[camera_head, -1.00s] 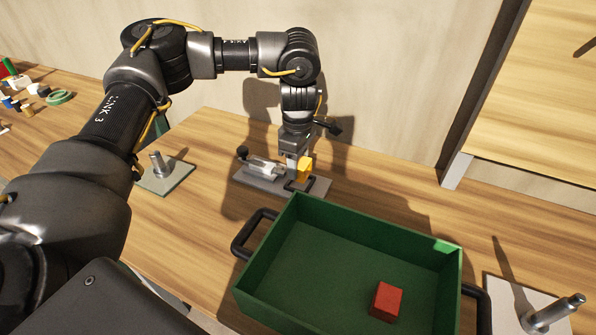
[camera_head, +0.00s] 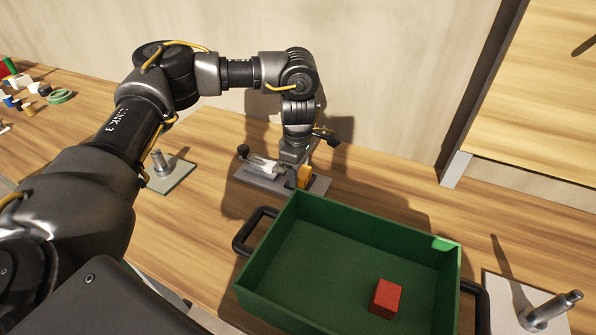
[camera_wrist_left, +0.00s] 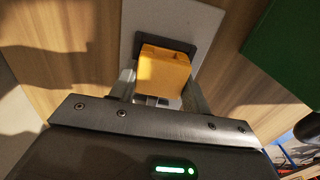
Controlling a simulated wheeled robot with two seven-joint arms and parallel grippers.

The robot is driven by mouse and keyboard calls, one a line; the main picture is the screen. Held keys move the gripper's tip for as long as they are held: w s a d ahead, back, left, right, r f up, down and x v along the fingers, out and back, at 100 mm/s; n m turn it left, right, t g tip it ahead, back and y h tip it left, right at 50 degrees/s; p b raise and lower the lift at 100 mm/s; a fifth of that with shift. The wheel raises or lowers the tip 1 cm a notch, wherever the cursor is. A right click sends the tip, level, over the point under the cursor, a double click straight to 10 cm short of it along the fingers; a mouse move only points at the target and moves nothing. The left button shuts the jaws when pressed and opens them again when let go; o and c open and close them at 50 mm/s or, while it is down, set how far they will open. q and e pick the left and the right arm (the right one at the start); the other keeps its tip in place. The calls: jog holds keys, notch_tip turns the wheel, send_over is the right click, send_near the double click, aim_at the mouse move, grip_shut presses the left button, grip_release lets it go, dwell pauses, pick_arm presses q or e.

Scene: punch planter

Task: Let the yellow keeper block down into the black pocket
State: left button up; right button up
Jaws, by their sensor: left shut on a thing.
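The yellow keeper block (camera_head: 304,174) is between the fingers of my left gripper (camera_head: 295,176), which is shut on it. In the left wrist view the block (camera_wrist_left: 163,72) fills the gap between the two fingers, with the dark frame of the black pocket (camera_wrist_left: 183,50) showing behind and around it. The pocket is on a grey plate (camera_head: 257,180); in the head view the gripper and block mostly hide it. I cannot tell how deep the block sits in the pocket. My right gripper is not in view.
A green tray (camera_head: 257,262) with black handles stands just in front of the plate and holds a red block (camera_head: 386,298). Metal posts on plates stand left (camera_head: 158,163) and right (camera_head: 548,310). Small items lie at far left. A wall rises behind.

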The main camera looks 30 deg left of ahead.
pick_arm(q)
jog(key=o, duration=1.2)
jog(key=shift+s+f, duration=0.25)
jog(key=shift+f, duration=0.4)
jog(key=shift+d, duration=0.1)
notch_tip(320, 180, up, 14)
jog(key=shift+w+f+p, duration=0.2)
jog(key=shift+w+p, duration=0.1)
jog(key=shift+p, duration=0.05)
